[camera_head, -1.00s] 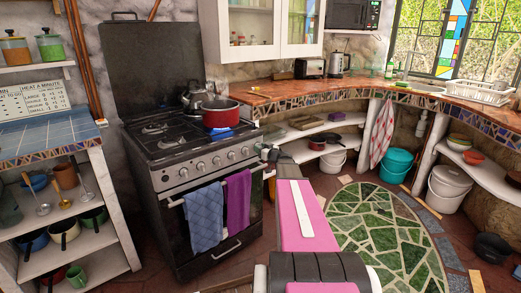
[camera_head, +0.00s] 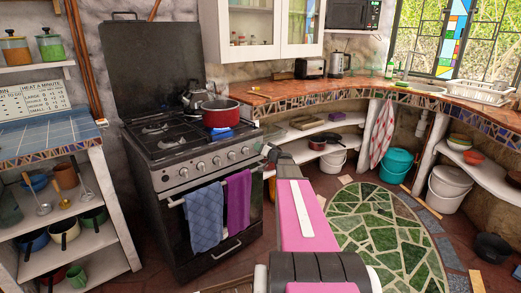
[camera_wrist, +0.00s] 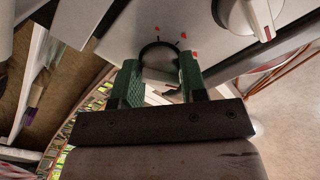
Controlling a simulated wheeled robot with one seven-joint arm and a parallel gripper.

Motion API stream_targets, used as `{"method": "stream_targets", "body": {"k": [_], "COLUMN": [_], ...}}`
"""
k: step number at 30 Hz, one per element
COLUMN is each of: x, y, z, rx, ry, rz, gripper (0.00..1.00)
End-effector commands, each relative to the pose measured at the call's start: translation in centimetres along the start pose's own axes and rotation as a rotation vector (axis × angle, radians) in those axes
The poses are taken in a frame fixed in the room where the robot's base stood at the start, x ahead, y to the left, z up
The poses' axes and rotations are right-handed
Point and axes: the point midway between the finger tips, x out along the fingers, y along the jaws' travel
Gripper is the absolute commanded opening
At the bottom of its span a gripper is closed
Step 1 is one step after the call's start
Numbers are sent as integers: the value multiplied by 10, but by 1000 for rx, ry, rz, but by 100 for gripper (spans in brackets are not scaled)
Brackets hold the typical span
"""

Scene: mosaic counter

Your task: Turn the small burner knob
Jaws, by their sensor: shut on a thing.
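The black stove (camera_head: 190,150) stands left of centre in the head view, with a row of knobs on its silver front panel. My gripper (camera_head: 266,151) is at the right end of that panel. In the wrist view its two green fingers (camera_wrist: 160,80) stand on either side of a pale knob (camera_wrist: 158,74), shut on it. A dark ring and red marks on the panel surround this knob. Most of the knob is hidden by the fingers and the gripper body. Another white knob (camera_wrist: 246,16) with a red line shows at the upper right, apart from the fingers.
A red pot (camera_head: 220,113) and a kettle (camera_head: 194,92) stand on the stove top. A blue towel (camera_head: 205,218) and a purple towel (camera_head: 238,200) hang from the oven handle. The mosaic counter (camera_head: 290,91) curves to the right. Open floor lies right of my arm.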

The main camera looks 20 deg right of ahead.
Motion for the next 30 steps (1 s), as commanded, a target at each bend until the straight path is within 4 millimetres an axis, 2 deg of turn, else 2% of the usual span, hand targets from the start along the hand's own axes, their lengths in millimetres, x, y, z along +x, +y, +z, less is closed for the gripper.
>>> {"method": "stream_targets", "body": {"k": [6,15,30], "x": [0,0,0], "y": [0,0,0], "z": [0,0,0], "rx": [190,381,479], "ry": [0,0,0], "rz": [1,2,2], "gripper": [16,16,15]}}
